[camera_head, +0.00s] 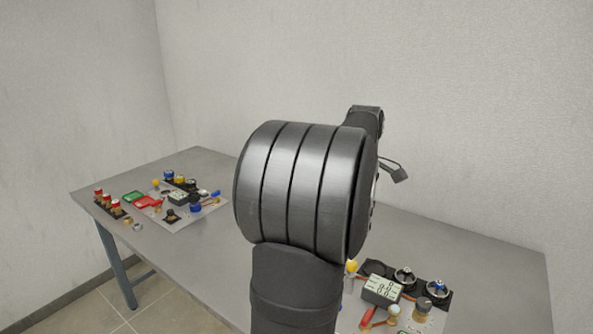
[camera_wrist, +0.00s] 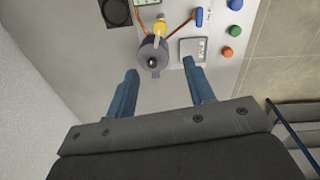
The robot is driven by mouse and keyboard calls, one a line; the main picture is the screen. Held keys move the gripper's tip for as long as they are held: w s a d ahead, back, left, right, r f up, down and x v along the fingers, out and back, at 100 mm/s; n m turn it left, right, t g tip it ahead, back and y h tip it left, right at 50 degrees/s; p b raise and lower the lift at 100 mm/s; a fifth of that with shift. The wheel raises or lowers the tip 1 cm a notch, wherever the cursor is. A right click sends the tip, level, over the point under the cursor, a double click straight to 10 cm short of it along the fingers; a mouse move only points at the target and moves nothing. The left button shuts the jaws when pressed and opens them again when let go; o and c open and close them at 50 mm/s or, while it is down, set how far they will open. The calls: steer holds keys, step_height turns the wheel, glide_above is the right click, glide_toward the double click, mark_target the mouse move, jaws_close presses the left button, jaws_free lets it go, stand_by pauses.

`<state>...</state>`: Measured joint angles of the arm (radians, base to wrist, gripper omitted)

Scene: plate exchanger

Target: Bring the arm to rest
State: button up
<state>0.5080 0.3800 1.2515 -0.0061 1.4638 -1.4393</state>
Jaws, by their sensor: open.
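My arm rises in the middle of the head view and hides much of the table's centre. One dark finger of my gripper (camera_head: 394,172) shows at the right of the arm, above the table. In the wrist view my gripper (camera_wrist: 160,78) has its two blue fingers spread wide apart, with nothing between them.
A grey table (camera_head: 480,257) stands against pale walls. At its left end are several red-capped parts (camera_head: 107,202) and a panel with coloured fittings (camera_head: 210,207). The far right tabletop is clear.

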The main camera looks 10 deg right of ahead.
steer(key=f, duration=1.7)
steer(key=shift+w+d+f, duration=0.25)
steer(key=shift+w, duration=0.05)
steer(key=shift+r, duration=0.15)
step_height(320, 180, up, 17)
step_height(320, 180, down, 17)
steer(key=shift+f, duration=0.1)
steer(key=m, duration=1.3)
steer(key=shift+w+m+g, duration=0.1)
steer(key=shift+m+g, duration=0.2)
steer(key=shift+m, duration=2)
